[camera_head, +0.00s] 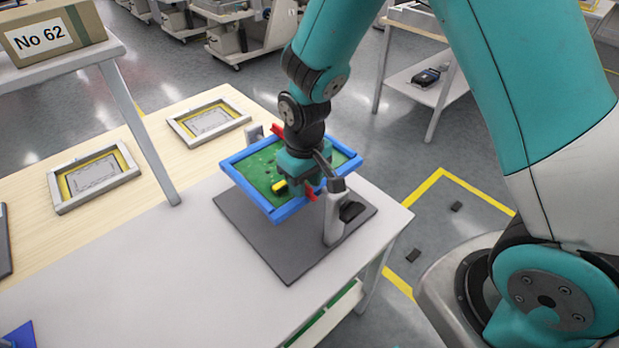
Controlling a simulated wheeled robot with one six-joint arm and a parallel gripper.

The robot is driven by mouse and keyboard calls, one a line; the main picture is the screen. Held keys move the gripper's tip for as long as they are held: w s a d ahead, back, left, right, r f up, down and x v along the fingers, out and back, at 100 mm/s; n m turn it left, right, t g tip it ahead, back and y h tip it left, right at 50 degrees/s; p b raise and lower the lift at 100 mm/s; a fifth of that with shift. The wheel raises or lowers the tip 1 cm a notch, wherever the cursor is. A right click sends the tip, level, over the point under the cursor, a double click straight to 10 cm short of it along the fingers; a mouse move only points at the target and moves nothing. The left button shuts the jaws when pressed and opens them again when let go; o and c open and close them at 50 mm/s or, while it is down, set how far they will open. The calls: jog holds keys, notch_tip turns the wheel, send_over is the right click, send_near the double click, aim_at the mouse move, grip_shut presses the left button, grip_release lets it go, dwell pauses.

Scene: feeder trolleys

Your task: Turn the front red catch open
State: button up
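A blue frame (238,176) holds a green board (258,168) above a dark grey base plate (285,252). One red catch (277,130) shows at the far edge of the frame. Another red catch, the front one (311,194), shows at the near edge, partly covered by my gripper. A small yellow part (279,186) is on the board. My gripper (307,184) points down over the near side of the board, right by the front catch. Its fingertips are mostly hidden, so I cannot tell whether it touches the catch or how wide it is open.
A grey upright post (334,212) with a dark knob stands at the near right of the fixture. A smaller grey post (254,134) stands behind. Two framed trays (95,178) (208,120) lie to the left. A shelf with a box (52,30) is upper left.

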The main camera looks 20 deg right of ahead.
grip_shut()
jog(key=shift+d, duration=0.35)
jog(key=shift+a, duration=0.2)
jog(key=n, duration=0.2)
jog(key=shift+n, duration=0.4)
jog(key=n, duration=1)
jog(key=shift+w+n, duration=0.1)
jog(key=shift+n, duration=0.3)
jog(key=shift+w+a+r+n, duration=0.1)
jog(key=shift+n, duration=2)
